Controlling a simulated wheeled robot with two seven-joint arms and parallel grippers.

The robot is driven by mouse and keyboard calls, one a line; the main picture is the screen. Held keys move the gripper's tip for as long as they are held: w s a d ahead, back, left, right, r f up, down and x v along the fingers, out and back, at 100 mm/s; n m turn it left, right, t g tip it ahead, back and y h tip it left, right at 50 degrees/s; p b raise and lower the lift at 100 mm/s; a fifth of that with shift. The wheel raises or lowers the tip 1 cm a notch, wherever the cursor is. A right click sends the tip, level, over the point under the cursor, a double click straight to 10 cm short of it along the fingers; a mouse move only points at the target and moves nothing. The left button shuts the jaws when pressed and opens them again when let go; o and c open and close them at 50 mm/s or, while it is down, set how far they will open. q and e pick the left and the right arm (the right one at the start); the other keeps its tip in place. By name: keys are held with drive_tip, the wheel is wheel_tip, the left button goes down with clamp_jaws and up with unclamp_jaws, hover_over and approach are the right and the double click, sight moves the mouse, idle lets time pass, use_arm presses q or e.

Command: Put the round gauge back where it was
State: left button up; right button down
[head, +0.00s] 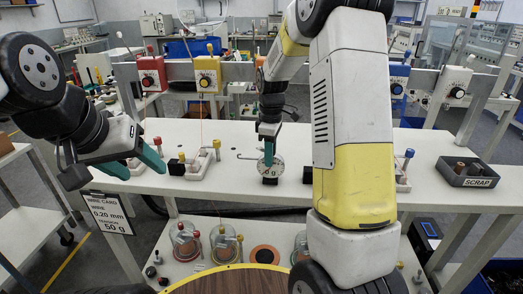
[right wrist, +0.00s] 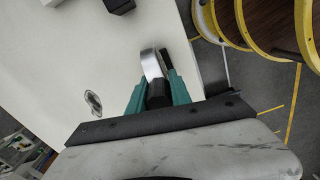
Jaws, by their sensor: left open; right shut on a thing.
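The round gauge (head: 276,164) has a white dial and shows at the middle front of the white table (head: 232,133) in the head view. My right gripper (head: 268,142) is shut on it from above. In the right wrist view the gauge (right wrist: 150,64) is seen nearly edge-on as a silver rim between the teal fingers (right wrist: 159,92). I cannot tell whether it touches the table. My left gripper (head: 137,160) is open and empty at the table's left front. A wire card (head: 109,212) reading 0.20 mm and 50 g hangs at the front left.
A white fixture (head: 196,168) with coloured knobs stands left of the gauge. A dark scrap tray (head: 467,182) sits at the right end. Red (head: 151,73), yellow (head: 207,73) and blue (head: 396,80) boxes line the back rail. Glass jars (head: 226,243) stand on the lower shelf.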

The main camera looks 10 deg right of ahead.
drive_tip(key=shift+f, duration=0.25)
drive_tip(key=c, duration=1.2)
unclamp_jaws()
drive_tip(key=shift+o, duration=0.2)
drive_tip(key=shift+r, duration=0.1)
wheel_tip(320, 180, up, 12)
drive_tip(key=shift+f, duration=0.1)
drive_tip(key=s+a+r+m+t+y, duration=0.1)
drive_tip(key=s+m, duration=0.5)
drive_tip(key=s, duration=0.6)
drive_tip(key=s+a+r+m+t+y, duration=0.1)
drive_tip(key=s+r+m+t, duration=0.3)
drive_tip(key=s, duration=0.8)
drive_tip(key=shift+s+m+t, duration=0.2)
drive_tip(key=shift+m+t, duration=0.4)
drive_tip(key=shift+m, duration=0.5)
